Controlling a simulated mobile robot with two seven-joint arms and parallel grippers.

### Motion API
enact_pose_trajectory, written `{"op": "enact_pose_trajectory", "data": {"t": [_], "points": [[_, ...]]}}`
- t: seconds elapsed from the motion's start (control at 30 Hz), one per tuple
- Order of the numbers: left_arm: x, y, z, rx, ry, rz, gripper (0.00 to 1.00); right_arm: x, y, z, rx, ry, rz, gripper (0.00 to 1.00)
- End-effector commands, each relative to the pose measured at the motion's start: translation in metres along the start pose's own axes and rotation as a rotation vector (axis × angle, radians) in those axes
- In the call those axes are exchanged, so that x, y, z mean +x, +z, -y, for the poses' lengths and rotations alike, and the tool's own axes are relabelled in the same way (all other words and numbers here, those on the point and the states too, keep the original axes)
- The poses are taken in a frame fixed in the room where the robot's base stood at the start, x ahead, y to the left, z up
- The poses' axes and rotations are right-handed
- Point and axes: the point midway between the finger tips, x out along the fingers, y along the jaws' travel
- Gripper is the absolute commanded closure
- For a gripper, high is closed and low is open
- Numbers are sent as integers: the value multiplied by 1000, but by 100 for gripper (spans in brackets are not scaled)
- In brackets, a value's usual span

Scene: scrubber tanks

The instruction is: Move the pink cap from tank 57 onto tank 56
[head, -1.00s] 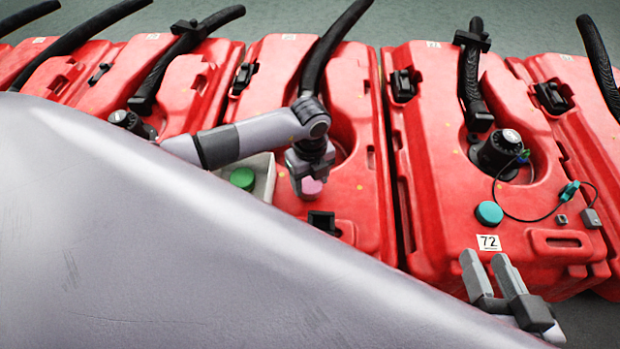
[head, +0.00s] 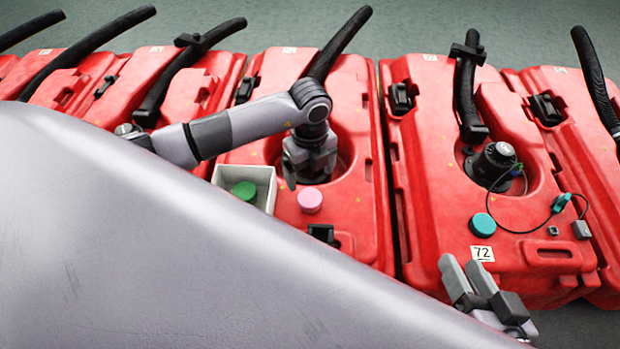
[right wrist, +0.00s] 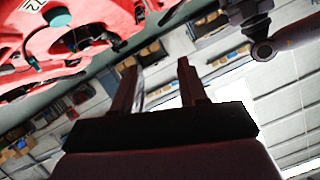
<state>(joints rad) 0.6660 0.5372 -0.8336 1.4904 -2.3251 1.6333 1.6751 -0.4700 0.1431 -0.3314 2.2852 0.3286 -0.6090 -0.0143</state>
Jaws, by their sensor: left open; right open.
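The pink cap (head: 310,200) sits on top of the red tank (head: 365,215) in the middle of the head view, just right of a white box. The number on this tank is hidden, and no label reading 57 or 56 can be read. My left gripper (head: 303,182) is open and empty. It points down behind the cap, in front of the tank's round recess, and appears apart from the cap. My right gripper (head: 462,276) is open and empty near the front of the tank labelled 72 (head: 430,150); its fingers also show in the right wrist view (right wrist: 160,80).
A white box (head: 262,173) holds a green cap (head: 244,190). Black hoses rise from the tanks. A large grey surface covers the lower left.

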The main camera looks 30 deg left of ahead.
Motion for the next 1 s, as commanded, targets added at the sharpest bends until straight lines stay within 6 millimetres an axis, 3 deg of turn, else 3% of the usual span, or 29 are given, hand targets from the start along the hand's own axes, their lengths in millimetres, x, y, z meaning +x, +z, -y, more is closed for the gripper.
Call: {"op": "enact_pose_trajectory", "data": {"t": [0.03,0.1,0.27,0.33,0.47,0.57,0.6,0.7,0.8,0.9,1.0], "points": [[-14,0,0,1,-2,2,13,0,-4,3,13,-5,7,57],[-23,0,0,1,-1,0,13,-3,-3,0,-3,12,13,57],[-34,-2,0,5,-3,-6,13,-6,-2,-4,-23,33,20,57],[-33,-13,2,29,-21,-46,13,-6,-2,-5,-28,37,20,57],[-28,-70,12,144,-135,-253,13,-6,-1,-6,-30,39,20,57],[-39,-138,23,248,-310,-506,13,-6,-1,-6,-30,39,20,57],[-50,-165,27,277,-395,-612,13,-6,-1,-6,-30,39,20,57],[-87,-217,34,295,-619,-855,13,-6,-2,-6,-30,39,20,57],[-131,-247,40,238,-849,-1059,13,-6,-2,-6,-29,39,20,57],[-175,-254,45,105,-1071,-1216,13,-6,-2,-6,-29,39,20,57],[-209,-241,49,-97,-1263,-1318,13,-6,-2,-6,-29,39,20,57]]}}
